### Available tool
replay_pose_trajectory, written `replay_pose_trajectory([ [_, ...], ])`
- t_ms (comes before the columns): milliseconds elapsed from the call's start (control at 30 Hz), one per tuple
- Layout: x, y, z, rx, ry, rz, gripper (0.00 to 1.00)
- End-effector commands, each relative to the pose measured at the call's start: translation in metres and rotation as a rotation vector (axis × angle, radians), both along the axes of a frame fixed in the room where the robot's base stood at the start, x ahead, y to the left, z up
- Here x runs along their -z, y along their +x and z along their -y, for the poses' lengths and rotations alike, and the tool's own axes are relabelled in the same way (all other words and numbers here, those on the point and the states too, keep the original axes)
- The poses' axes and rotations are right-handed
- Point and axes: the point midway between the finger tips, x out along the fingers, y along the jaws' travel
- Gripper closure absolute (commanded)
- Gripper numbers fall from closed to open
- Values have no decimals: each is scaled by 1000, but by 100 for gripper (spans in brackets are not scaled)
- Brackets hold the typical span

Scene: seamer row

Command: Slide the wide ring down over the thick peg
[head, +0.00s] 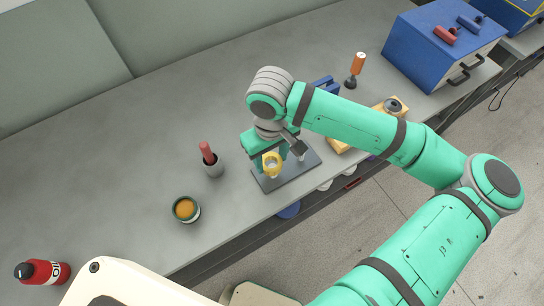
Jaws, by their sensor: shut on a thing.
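A yellow ring (266,160), which looks like the wide ring, is at the end of my gripper (268,151). My gripper points down over a dark grey base plate (292,178) and is shut on the ring. A pale, thick peg (274,173) shows just below the ring, above the plate. The ring overlaps the peg's top in this view; I cannot tell whether it is around the peg or only above it. My arm hides the plate's far part.
A grey cup with a red-handled tool (210,162) and a round pot with orange contents (186,209) stand left of the plate. A yellow block with a grey round part (391,106) and a blue box (440,50) are to the right. The bench's front edge is close by.

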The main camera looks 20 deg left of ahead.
Motion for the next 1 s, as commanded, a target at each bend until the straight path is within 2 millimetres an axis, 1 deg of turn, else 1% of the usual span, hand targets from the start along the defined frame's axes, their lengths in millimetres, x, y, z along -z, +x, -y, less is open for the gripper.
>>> replay_pose_trajectory([
  [467, 8, 1, 2, 5, 1, 0, 79],
  [1000, 20, 0, -1, -1, 1, -1, 79],
])
